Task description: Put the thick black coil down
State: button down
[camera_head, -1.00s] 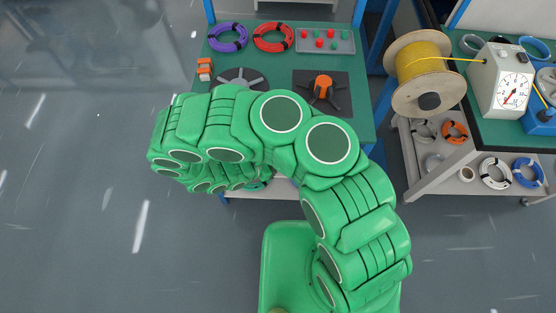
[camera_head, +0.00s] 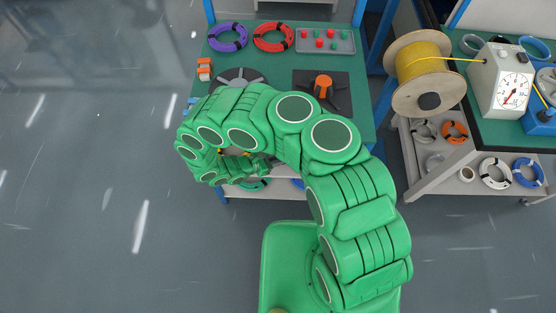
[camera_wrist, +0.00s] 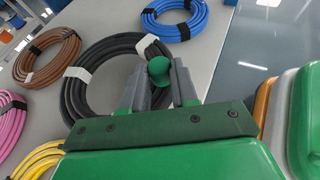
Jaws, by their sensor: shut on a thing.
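The thick black coil (camera_wrist: 72,98) fills the middle left of the wrist view, with a white band around it. My gripper (camera_wrist: 160,78) is at the right side of the coil, its two grey fingers shut on it. The fingers hide part of the coil's right side. Below the coil is a grey shelf surface (camera_wrist: 208,58); I cannot tell whether the coil rests on it or hangs just above.
Around the black coil on the grey surface lie a brown coil (camera_wrist: 42,60), a blue coil (camera_wrist: 178,30), a pink coil (camera_wrist: 9,128) and a yellow coil (camera_wrist: 40,160). The green tabletop (camera_head: 275,70) carries purple (camera_head: 228,37) and red (camera_head: 273,37) coils.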

jog(key=shift+d+f, duration=0.1)
jog(key=shift+f, duration=0.95)
jog(key=shift+f, duration=0.15)
jog(key=c, duration=0.9)
grip_release()
jog(key=shift+o, duration=0.2)
jog(key=shift+s+a+r, duration=0.15)
jog(key=shift+a+r, duration=0.1)
jog(key=shift+a, duration=0.05)
jog(key=v, duration=1.1)
jog(key=shift+a, duration=0.15)
jog(key=shift+s, duration=0.15)
